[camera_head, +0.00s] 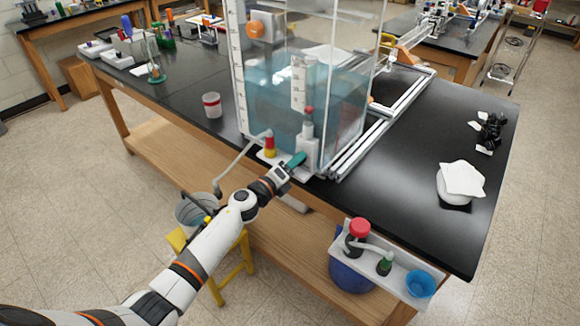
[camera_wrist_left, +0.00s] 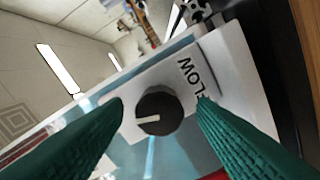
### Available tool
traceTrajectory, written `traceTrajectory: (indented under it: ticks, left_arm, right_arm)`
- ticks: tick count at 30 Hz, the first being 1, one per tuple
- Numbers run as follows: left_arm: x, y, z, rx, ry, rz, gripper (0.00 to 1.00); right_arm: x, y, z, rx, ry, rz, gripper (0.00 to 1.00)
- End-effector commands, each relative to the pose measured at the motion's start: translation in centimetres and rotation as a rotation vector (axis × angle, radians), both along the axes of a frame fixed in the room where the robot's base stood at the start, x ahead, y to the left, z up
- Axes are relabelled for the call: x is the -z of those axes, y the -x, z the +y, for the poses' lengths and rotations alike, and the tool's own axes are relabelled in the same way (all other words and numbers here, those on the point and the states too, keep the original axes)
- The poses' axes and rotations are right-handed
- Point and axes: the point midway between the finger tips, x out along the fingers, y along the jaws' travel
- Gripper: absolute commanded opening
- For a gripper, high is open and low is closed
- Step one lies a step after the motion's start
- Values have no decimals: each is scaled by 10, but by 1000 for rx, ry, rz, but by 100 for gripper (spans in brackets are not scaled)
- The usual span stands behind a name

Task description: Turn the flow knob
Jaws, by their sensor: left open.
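The flow knob (camera_wrist_left: 160,102) is a round dark knob with a white pointer line, on a white panel (camera_wrist_left: 240,75) lettered "LOW", its first letter covered. The pointer lies toward the left in the wrist view. My left gripper (camera_wrist_left: 162,108) is open, its green ridged fingers on either side of the knob; I cannot tell whether they touch it. In the head view my left gripper (camera_head: 294,161) is at the white fitting (camera_head: 308,148) at the tank's front, and the knob does not show there. My right gripper is not in view.
A clear water tank (camera_head: 262,95) stands on the black bench (camera_head: 420,150). A red-and-yellow fitting (camera_head: 269,146) stands close left of my gripper. A bottle rack (camera_head: 405,275) hangs at the bench's front edge.

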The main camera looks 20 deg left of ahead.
Motion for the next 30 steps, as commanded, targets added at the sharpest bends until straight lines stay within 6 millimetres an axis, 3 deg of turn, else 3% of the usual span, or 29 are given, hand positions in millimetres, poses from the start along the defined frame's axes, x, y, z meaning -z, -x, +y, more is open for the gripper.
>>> traceTrajectory:
  ticks: [5, 19, 30]
  left_arm:
    - [1, 14, 6, 1, -2, 2, 52]
    - [4, 97, 35, 2, -1, 3, 52]
    - [0, 113, 41, -1, 1, 1, 52]
  right_arm:
    - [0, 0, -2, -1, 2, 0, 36]
    - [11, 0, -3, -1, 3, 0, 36]
    - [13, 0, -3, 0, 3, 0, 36]
